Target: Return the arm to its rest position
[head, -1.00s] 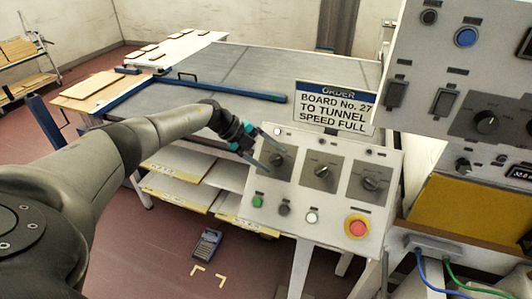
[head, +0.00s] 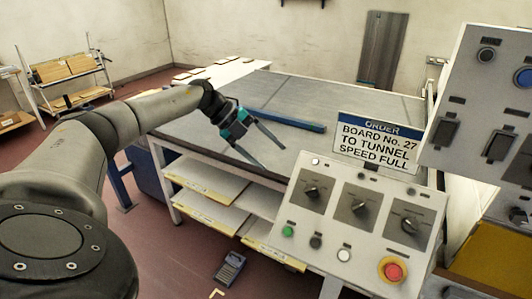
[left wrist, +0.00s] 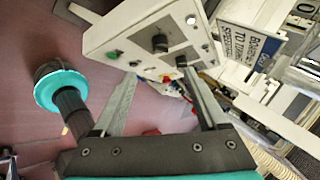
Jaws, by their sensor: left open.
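My left arm comes in from the left in the head view. Its dark and teal left gripper (head: 274,157) is open, with two grey fingers spread and nothing between them. It hangs in front of the table, left of the control panel (head: 329,229) and clear of the knobs. In the left wrist view the two fingers of the left gripper (left wrist: 157,72) stand apart, with the control panel (left wrist: 130,32) beyond them. The panel has three dark knobs, a green button and a red stop button (head: 393,270). No right gripper can be made out.
An order sign (head: 376,144) stands behind the panel. A grey table (head: 310,95) carries a blue bar (head: 285,121), with shelves of boards below. A grey switch box (head: 485,110) rises at the right. A handheld device (head: 230,268) lies on the floor.

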